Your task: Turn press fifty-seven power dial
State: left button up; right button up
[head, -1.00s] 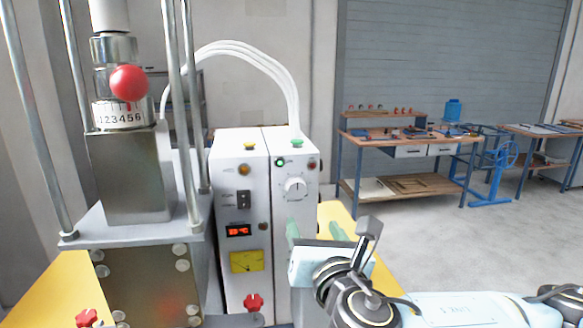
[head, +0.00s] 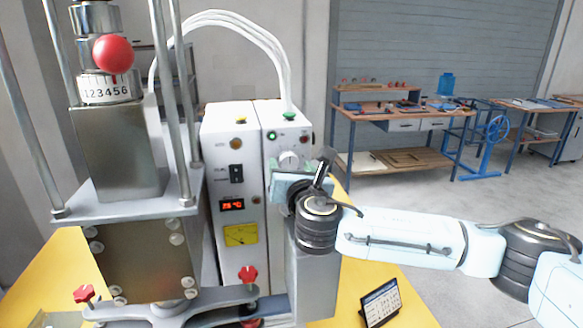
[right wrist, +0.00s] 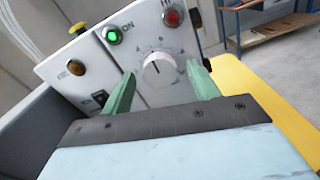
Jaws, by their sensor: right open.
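The power dial (head: 289,158) is a round white knob with a pointer on the upper front of the white control box. In the right wrist view the dial (right wrist: 158,69) sits between the two green fingers of my right gripper (right wrist: 160,88), with a gap on each side. The gripper is open. Its fingers reach toward the panel, and I cannot tell how far their tips are from it. In the head view my right gripper (head: 293,180) is just below the dial and its wrist hides the lower panel. My left gripper is not in view.
A lit green lamp (right wrist: 113,35) and a red lamp (right wrist: 172,17) are above the dial. The metal press (head: 115,150) with upright rods stands to the left. A workbench (head: 400,113) is far behind.

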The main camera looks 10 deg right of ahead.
jog(key=shift+w, duration=0.2)
jog(key=c, duration=1)
jog(key=shift+o, duration=0.2)
jog(key=shift+m, duration=0.3)
jog(key=m, duration=0.4)
jog(key=shift+f, duration=0.1)
jog(key=m, duration=0.6)
jog(key=shift+p, duration=0.4)
